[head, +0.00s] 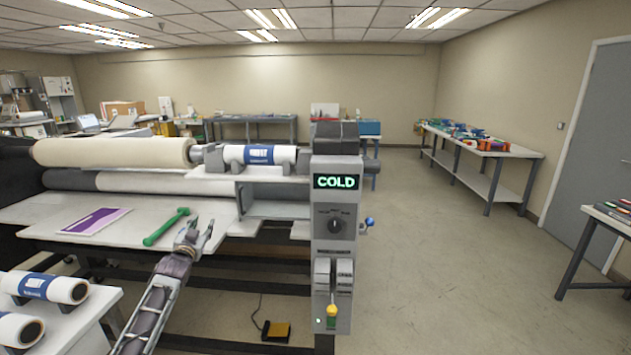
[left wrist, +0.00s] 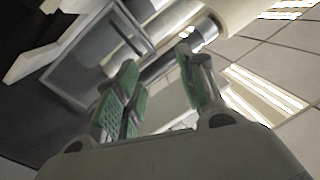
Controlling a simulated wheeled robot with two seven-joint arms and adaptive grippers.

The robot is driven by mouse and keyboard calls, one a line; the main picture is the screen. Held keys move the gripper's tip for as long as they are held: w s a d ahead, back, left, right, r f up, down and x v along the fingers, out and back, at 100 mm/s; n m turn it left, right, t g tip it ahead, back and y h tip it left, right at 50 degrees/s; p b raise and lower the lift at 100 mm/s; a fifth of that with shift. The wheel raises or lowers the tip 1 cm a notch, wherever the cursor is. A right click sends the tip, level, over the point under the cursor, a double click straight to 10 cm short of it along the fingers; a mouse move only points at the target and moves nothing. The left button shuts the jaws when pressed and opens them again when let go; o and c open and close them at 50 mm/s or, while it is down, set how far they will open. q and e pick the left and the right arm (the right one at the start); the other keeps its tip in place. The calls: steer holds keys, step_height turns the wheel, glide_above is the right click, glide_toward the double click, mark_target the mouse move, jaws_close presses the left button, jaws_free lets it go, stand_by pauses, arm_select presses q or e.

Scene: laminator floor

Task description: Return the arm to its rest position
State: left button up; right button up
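My left arm comes in from the bottom left in the head view, reaching up in front of the laminator's table (head: 165,212). My left gripper (head: 198,232) is at the table's front edge, just right of a green-handled tool (head: 166,228) that lies on the table. In the left wrist view, the two green-padded fingers of the left gripper (left wrist: 157,62) are spread apart with nothing between them. My right arm and right gripper are not in view.
The laminator's control column (head: 336,260), with a lit "COLD" display, stands right of the gripper. A purple sheet (head: 95,221) lies on the table at left. White rolls (head: 45,287) rest on a stand at lower left. The floor at right is open.

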arm_select(q)
steer(key=s+d+f+g, duration=0.15)
steer(key=s+f, duration=0.25)
steer(key=f, duration=1.1)
steer(key=s+f+g, duration=0.3)
steer(key=s+f, duration=0.1)
steer(key=f, duration=1.1)
steer(key=s+d+f+g, duration=0.2)
steer(key=s+f, duration=0.7)
steer(key=f, duration=0.2)
steer(key=s+d+f+g, duration=0.1)
steer(key=s+f+g, duration=0.2)
steer(key=s+f, duration=0.7)
steer(key=s+d+f+g, duration=0.2)
steer(key=s+f, duration=0.7)
steer(key=s, duration=0.2)
steer(key=s+d+f+g, duration=0.1)
steer(key=s+f+g, duration=0.1)
steer(key=s+f, duration=0.85)
steer(key=s+d+f+g, duration=0.2)
steer(key=s, duration=1.2)
steer(key=s+d+f+g+h, duration=0.1)
steer(key=s+d+f, duration=0.1)
steer(key=s, duration=1.2)
steer(key=shift+f+n+g, duration=0.3)
steer(key=shift+f+g, duration=0.05)
steer(key=shift+f, duration=0.45)
